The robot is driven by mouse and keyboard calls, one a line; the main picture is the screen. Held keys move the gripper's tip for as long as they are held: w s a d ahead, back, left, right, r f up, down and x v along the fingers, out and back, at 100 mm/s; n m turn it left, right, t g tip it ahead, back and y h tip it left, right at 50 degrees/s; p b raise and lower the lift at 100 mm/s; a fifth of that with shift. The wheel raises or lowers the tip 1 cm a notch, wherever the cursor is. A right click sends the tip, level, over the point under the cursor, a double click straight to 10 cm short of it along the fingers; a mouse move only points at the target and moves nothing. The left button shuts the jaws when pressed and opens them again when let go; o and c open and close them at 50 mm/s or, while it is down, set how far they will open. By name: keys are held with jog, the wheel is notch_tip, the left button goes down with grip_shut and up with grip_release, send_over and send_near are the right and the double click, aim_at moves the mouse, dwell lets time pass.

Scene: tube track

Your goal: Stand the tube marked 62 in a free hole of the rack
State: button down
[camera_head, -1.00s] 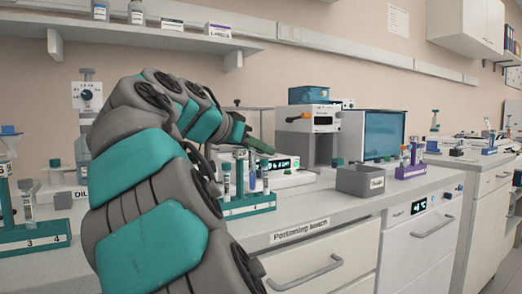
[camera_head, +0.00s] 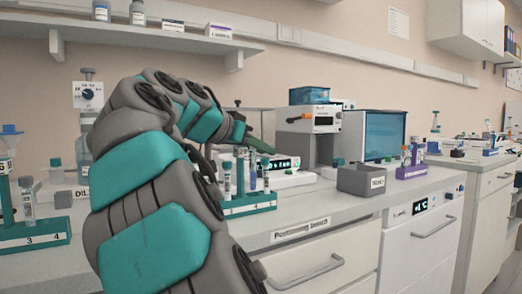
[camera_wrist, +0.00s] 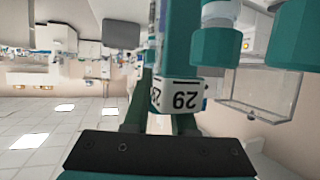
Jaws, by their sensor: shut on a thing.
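My gripper (camera_head: 262,146) is at the end of my arm, above and just behind the teal rack (camera_head: 250,208) on the bench. Much of this tube is hidden by the fingers and a teal upright. The rack holds several tubes, among them a capped tube (camera_head: 227,180) at its left. Its free holes cannot be made out. Another teal-capped tube (camera_wrist: 216,45) is beside my gripper.
Another teal rack (camera_head: 35,235) with a tall post stands at the left. A grey bin (camera_head: 362,180) and a purple rack (camera_head: 410,171) stand to the right. A device with a lit display (camera_head: 285,165) is behind the teal rack. Bare bench lies in front of the bin.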

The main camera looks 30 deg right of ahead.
jog(key=shift+w+f, duration=0.1)
jog(key=shift+f, duration=0.35)
jog(key=shift+r, duration=0.25)
jog(key=c, duration=0.7)
grip_release()
jog(key=shift+o, duration=0.2)
jog(key=shift+a+r, duration=0.1)
jog(key=shift+r, duration=0.05)
jog(key=v, duration=0.7)
jog(key=shift+a+r, duration=0.2)
jog(key=shift+a, duration=0.1)
